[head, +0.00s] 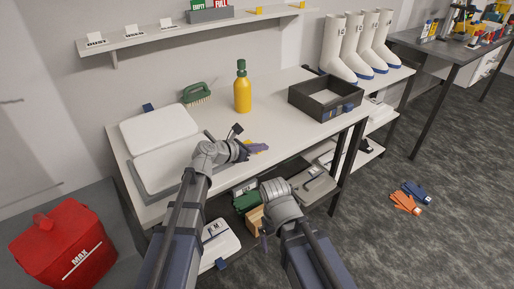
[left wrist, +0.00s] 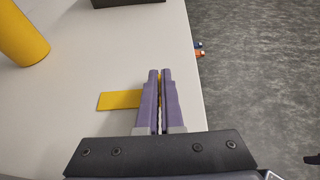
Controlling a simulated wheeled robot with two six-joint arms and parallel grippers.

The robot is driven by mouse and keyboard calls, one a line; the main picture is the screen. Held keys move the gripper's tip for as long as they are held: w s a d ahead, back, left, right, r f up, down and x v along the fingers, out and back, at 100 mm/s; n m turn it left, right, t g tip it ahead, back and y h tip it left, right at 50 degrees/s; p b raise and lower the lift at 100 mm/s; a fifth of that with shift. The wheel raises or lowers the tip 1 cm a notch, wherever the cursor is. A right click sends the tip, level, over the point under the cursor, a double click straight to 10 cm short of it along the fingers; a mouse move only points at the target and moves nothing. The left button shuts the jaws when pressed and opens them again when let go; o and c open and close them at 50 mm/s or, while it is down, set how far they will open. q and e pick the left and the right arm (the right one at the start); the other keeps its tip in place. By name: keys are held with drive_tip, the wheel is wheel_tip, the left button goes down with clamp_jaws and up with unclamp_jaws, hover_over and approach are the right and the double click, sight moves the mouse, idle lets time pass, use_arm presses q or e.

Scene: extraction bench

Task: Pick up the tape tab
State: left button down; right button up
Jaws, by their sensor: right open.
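The yellow tape tab (left wrist: 119,100) lies flat near the front edge of the white bench top. A little of it also shows in the head view beside my left gripper (head: 257,147). My left gripper (left wrist: 160,75) points down at the tab's right part, its purple fingers close together with a thin strip of yellow between them. The fingers hide part of the tab. My right gripper (head: 264,232) is open, lower and in front of the bench edge, its fingers mostly hidden.
On the bench (head: 290,100) stand a yellow bottle (head: 242,91), a green brush (head: 196,93), a dark tray (head: 327,96) and a pale two-part case (head: 160,130). White boots (head: 345,45) stand at the right. A red bin (head: 68,252) is on the floor at the left.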

use_arm(q)
wheel_tip(320, 180, up, 10)
drive_tip(key=p, duration=1)
